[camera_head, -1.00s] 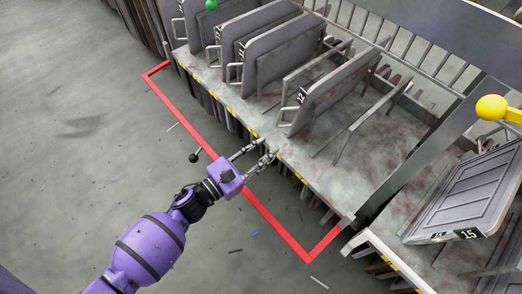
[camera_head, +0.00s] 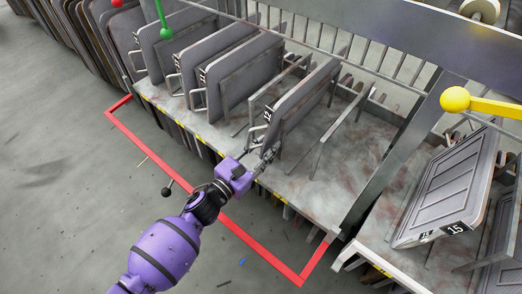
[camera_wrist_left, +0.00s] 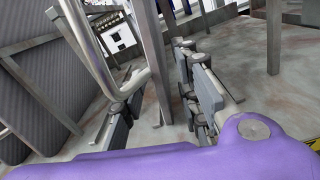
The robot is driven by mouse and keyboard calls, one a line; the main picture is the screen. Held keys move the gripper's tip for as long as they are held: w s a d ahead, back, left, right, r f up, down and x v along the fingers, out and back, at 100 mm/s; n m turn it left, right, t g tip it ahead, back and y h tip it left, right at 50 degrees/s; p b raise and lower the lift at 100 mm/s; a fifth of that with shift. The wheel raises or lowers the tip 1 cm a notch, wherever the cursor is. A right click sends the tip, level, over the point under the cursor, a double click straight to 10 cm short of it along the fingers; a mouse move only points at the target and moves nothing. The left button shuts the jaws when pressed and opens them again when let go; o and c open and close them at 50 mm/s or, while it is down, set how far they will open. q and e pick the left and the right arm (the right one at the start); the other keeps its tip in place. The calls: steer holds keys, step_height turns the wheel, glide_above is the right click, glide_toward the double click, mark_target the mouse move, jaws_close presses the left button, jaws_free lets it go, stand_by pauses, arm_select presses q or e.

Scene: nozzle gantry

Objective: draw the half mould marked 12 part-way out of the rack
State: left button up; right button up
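The half mould marked 12 (camera_head: 304,98) is a grey upright plate standing in the rack (camera_head: 318,184). Its number label and bar handle (camera_head: 250,136) face the front edge. My left gripper (camera_head: 264,164) is at the rack's front, just at the lower end of that handle. In the left wrist view the fingers (camera_wrist_left: 160,112) are spread apart, and the curved handle (camera_wrist_left: 98,62) reaches down between them, nearer the left finger. I see no closed grip on it. My right gripper is not in view.
Other half moulds (camera_head: 243,74) stand to the left in the rack. Upright dividers (camera_head: 338,130) and bare shelf lie right of mould 12. A mould marked 15 (camera_head: 447,190) leans at the right. A yellow ball-ended bar (camera_head: 456,100) hangs near. Red floor lines (camera_head: 250,240) border the front.

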arm_select(q)
jaws_close()
stand_by(0.4)
